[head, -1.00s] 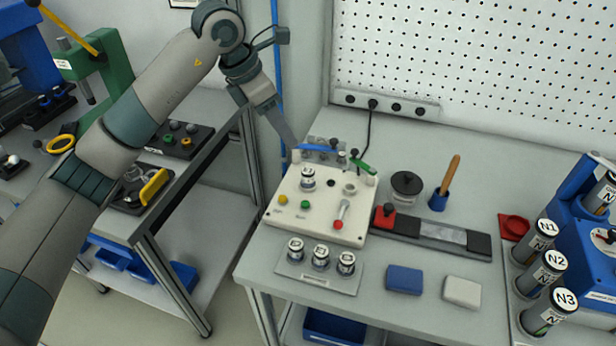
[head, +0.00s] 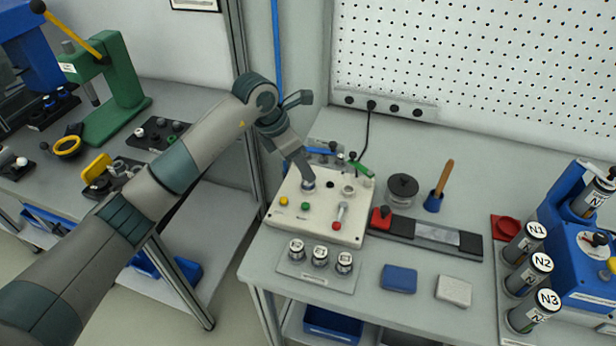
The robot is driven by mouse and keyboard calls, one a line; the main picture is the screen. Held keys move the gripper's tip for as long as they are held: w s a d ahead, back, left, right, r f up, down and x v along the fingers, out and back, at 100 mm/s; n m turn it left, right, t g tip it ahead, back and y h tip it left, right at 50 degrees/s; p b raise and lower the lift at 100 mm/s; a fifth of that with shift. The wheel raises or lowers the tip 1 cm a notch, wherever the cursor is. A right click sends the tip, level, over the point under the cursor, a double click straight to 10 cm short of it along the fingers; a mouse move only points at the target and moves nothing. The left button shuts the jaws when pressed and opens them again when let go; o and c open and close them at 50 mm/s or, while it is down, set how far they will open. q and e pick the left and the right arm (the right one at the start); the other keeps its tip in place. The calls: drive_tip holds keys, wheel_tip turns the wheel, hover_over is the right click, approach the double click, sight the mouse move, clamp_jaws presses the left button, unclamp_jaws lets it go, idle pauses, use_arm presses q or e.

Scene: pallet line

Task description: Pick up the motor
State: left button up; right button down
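A small metal motor (head: 308,187) with a pale top sits in the left socket of the white test box (head: 335,237). My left arm reaches in from the left, and its gripper (head: 308,179) points down right at this motor, covering most of it. I cannot tell whether the fingers are open or touch the motor. Several similar motors with labelled white tops, one of them the middle motor (head: 320,257), stand in a grey holder (head: 315,283) in front of the box. My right gripper is out of view.
Cylinders marked N1 to N3 (head: 528,275) stand at far right.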

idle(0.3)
use_arm(q)
drive_tip(key=shift+d+f+p, duration=0.25)
drive_tip(key=shift+f+p, duration=0.3)
drive_tip(key=shift+p, duration=0.1)
drive_tip(key=p+x, duration=0.1)
drive_tip(key=x, duration=0.2)
drive_tip(key=shift+p, duration=0.35)
drive_tip(key=shift+w+d+f, duration=0.1)
drive_tip(key=shift+w+f, duration=0.1)
drive_tip(key=shift+f, duration=0.3)
drive_tip(key=c, duration=1.2)
